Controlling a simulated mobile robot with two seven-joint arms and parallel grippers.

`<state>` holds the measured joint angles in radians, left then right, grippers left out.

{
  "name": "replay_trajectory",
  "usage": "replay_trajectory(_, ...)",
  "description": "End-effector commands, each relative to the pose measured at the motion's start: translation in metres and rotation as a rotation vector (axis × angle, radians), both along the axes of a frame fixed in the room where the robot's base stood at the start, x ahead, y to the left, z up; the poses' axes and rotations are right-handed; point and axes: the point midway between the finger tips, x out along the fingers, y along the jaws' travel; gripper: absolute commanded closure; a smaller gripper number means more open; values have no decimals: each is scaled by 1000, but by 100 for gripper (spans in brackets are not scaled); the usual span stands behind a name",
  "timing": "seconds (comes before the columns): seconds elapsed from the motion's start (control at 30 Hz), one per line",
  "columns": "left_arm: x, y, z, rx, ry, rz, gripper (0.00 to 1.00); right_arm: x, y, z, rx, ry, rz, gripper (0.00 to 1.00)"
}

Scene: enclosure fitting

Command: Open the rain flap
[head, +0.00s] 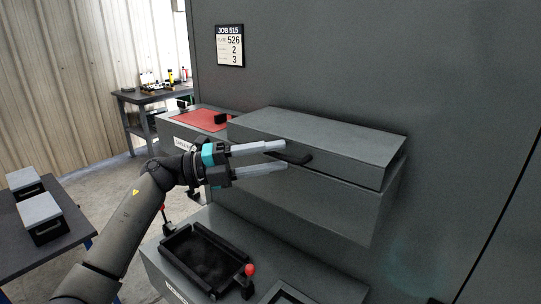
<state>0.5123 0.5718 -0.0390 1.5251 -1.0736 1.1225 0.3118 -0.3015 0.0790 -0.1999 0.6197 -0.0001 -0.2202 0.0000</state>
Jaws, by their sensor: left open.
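The rain flap (335,138) is a grey, box-like cover at the upper front of a grey housing (330,198) on the cabinet wall. It looks closed, with only a thin dark seam beneath it. A dark handle (295,158) sticks out from its front near the left end. My left gripper (278,156) is open, with its two pale fingers above and below the handle. I cannot tell whether the fingers touch it. My right gripper is not in view.
Below is a ledge with a black tray (178,246) and a red-knobbed lever (249,270). A red-topped box (200,119) stands behind left. A sign (230,46) hangs on the wall. A table at left holds two grey-lidded boxes (40,214); a workbench (150,97) stands farther back.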

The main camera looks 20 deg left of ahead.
Motion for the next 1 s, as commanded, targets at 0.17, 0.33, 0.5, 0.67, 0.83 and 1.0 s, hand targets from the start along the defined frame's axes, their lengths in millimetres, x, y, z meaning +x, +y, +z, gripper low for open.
replay_trajectory(0.17,0,0,0,0,1,0,63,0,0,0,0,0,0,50)
replay_trajectory(0.33,0,0,0,0,1,0,82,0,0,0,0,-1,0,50)
replay_trajectory(0.5,0,0,0,0,1,0,100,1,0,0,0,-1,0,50)
replay_trajectory(0.67,0,0,0,0,1,0,100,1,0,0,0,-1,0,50)
replay_trajectory(0.83,0,1,0,0,1,0,100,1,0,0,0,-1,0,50)
replay_trajectory(1.0,0,1,0,0,1,0,100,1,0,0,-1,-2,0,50)
